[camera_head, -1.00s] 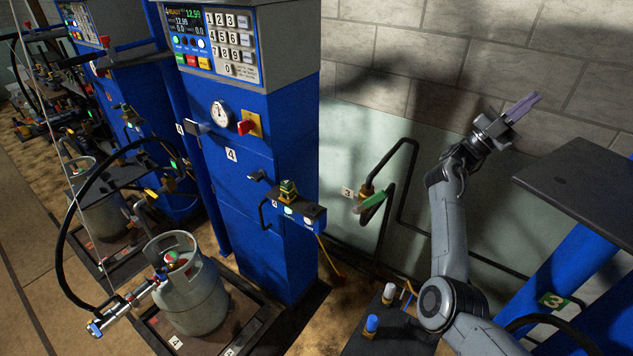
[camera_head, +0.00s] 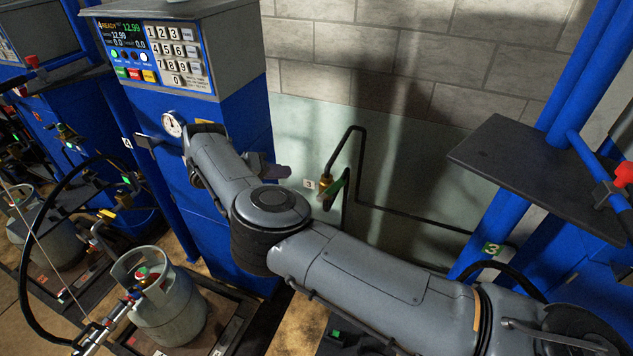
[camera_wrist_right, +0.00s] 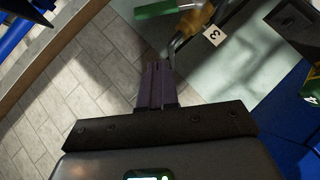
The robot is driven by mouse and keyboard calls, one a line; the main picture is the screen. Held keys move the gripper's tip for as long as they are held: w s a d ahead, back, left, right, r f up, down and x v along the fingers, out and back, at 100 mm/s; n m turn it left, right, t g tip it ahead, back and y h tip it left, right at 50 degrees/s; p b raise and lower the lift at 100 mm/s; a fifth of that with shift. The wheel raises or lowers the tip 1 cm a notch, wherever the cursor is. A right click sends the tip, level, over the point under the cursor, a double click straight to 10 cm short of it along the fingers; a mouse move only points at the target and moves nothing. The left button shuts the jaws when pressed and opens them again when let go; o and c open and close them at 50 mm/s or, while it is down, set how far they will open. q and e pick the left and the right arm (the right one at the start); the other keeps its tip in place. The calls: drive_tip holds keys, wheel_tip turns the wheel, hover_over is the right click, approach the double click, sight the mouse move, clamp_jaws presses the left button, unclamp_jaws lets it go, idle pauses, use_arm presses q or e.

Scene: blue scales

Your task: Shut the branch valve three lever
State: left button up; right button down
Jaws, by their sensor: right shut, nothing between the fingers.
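The branch valve three lever (camera_head: 338,187) is a green handle on a brass valve body (camera_head: 325,182) at the black wall pipe, beside a white label "3" (camera_head: 309,184). The handle slants up to the right in the head view. In the right wrist view the green lever (camera_wrist_right: 165,8) is at the top edge, partly cut off, with the brass body (camera_wrist_right: 196,17) beside it. My right gripper (camera_head: 284,172) is shut and empty, its purple fingers just left of the valve in the head view, apart from the lever. These fingers (camera_wrist_right: 157,68) point toward the valve in the wrist view. My left gripper is not in view.
A blue filling cabinet (camera_head: 235,150) stands left of the valve, partly behind my right arm. A grey gas cylinder (camera_head: 168,312) stands on a scale in front. A dark shelf (camera_head: 540,160) juts out at right. The wall around the pipe is clear.

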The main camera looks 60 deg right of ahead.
sight(330, 191)
drive_tip(key=p+x, duration=0.1)
drive_tip(key=x, duration=0.3)
drive_tip(key=s+a+p+x, duration=0.1)
drive_tip(key=p+x, duration=0.1)
drive_tip(key=x, duration=0.2)
drive_tip(key=s+f+p+x, duration=0.1)
drive_tip(key=p+x, duration=0.1)
drive_tip(key=x, duration=0.2)
drive_tip(key=shift+s+a+f, duration=0.1)
drive_tip(key=shift+a+f, duration=0.05)
idle(0.3)
